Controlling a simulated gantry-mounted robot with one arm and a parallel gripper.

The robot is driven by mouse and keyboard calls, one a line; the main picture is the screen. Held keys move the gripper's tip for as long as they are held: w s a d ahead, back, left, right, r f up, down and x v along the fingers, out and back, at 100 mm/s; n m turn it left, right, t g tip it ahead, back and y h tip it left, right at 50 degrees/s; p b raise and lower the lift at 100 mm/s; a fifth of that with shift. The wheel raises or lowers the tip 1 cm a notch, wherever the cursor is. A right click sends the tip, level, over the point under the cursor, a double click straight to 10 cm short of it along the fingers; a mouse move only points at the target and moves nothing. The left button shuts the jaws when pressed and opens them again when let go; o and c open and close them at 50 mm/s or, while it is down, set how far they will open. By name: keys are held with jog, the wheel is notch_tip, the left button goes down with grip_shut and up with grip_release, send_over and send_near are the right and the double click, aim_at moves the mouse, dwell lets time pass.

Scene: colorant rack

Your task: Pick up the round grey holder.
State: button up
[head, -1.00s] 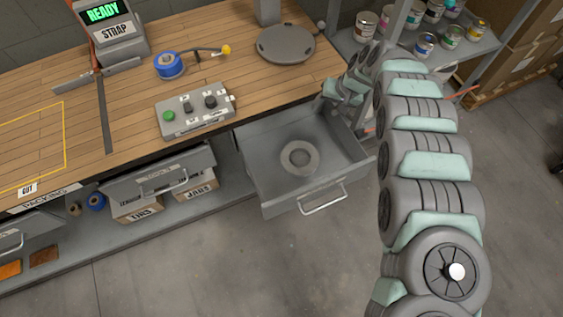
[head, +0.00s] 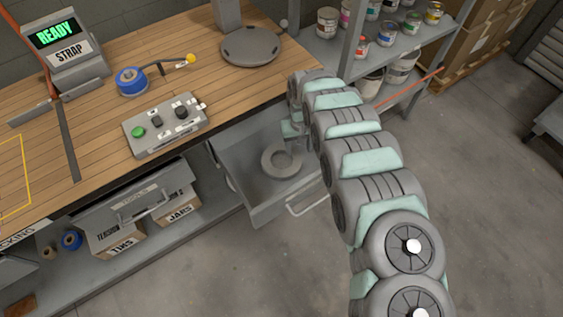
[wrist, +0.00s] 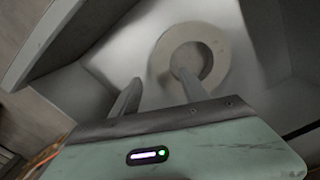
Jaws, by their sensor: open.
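The round grey holder (head: 281,160) is a ring with a central hole. It lies on the floor of the open grey drawer (head: 232,181). In the wrist view the holder (wrist: 216,58) is just beyond my fingertips. My gripper (wrist: 156,78) is open and empty, with its two fingers apart. The right fingertip overlaps the ring's near left edge in the picture; I cannot tell whether it touches. The left fingertip is outside the ring. In the head view my gripper is mostly hidden behind my arm, near the back right of the drawer.
The wooden worktop (head: 100,114) above carries a control box (head: 165,125), a blue tape roll (head: 131,81) and a round plate (head: 250,46). A shelf with paint cans (head: 327,22) stands behind my arm.

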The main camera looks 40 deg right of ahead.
aim_at(297, 157)
notch_tip(297, 157, down, 5)
jog(key=shift+w+a+r+b, duration=0.1)
jog(key=shift+b, duration=0.85)
grip_shut()
